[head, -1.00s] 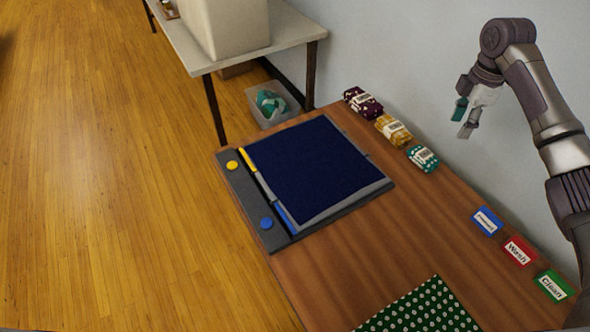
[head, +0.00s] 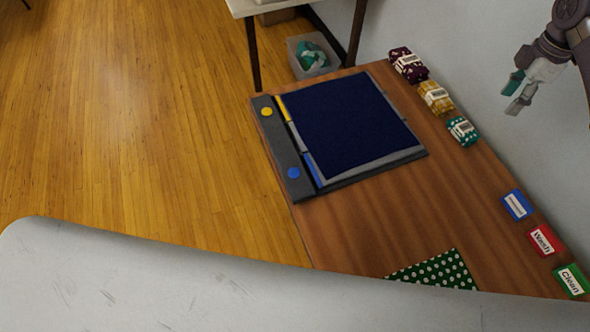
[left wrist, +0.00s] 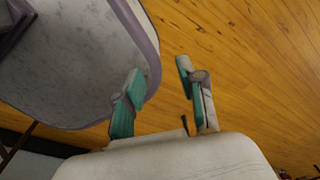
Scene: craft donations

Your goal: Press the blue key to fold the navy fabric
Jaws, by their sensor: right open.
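The navy fabric (head: 350,120) lies flat and square on a grey folding board (head: 375,172) on the wooden table. The round blue key (head: 293,173) is at the near end of the board's dark left strip, with a blue bar (head: 313,168) beside it. A round yellow key (head: 267,111) is at the strip's far end. My right gripper (head: 514,95) is open and empty at the upper right, apart from the board. My left gripper (left wrist: 159,70) is open and empty in the left wrist view, with wood floor behind it. It is outside the head view.
Three folded fabric bundles (head: 435,96) line the table's wall side. A green dotted cloth (head: 437,272) lies at the near side, partly hidden. A clear bin (head: 313,58) is on the floor beyond.

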